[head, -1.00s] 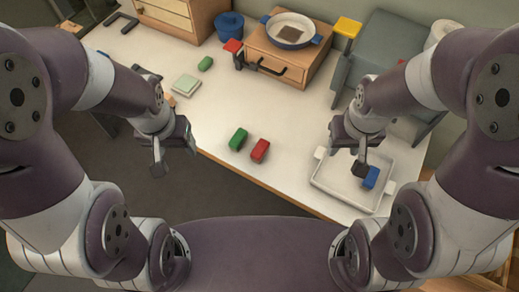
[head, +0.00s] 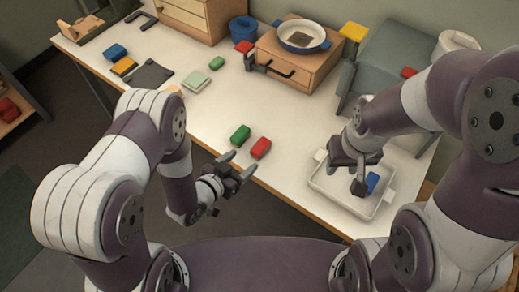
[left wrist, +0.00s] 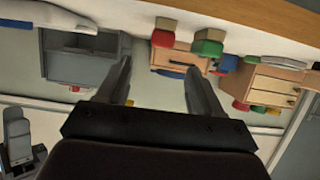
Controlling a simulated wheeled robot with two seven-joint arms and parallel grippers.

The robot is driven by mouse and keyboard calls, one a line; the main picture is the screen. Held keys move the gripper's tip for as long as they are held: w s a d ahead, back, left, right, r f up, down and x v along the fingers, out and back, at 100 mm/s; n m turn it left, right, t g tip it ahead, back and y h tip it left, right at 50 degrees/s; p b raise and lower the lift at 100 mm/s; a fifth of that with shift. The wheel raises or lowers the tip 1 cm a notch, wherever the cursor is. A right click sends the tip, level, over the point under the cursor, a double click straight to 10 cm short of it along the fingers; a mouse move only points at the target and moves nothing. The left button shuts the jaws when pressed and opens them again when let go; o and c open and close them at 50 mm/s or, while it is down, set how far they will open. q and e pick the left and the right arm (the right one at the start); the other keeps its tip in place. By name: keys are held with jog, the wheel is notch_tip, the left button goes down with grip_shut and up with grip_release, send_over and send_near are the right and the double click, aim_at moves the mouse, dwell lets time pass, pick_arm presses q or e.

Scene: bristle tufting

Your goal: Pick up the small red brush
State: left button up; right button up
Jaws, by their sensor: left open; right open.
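A small red block-shaped brush (head: 261,148) lies near the front edge of the white table, beside a green one (head: 240,135); bristles cannot be made out. Both also show in the left wrist view, the red brush (left wrist: 163,38) and the green one (left wrist: 207,47), upside down at the top. My left gripper (head: 238,166) is open and empty, just in front of the table edge, pointing towards the two brushes and apart from them. Its fingers (left wrist: 158,68) frame the red brush in the wrist view. My right gripper (head: 358,180) is above the white tray, next to a blue block.
The white tray (head: 327,186) stands at the front right, with the blue block (head: 372,182) in it. A wooden drawer box (head: 292,72) carries a pan (head: 302,38). Another red block (head: 244,47) is beside it.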

aim_at(256, 151)
pick_arm(q)
jog(key=x, duration=1)
jog(key=shift+w+f, duration=0.2)
jog(key=shift+f, duration=0.15)
jog(key=c, duration=1.1)
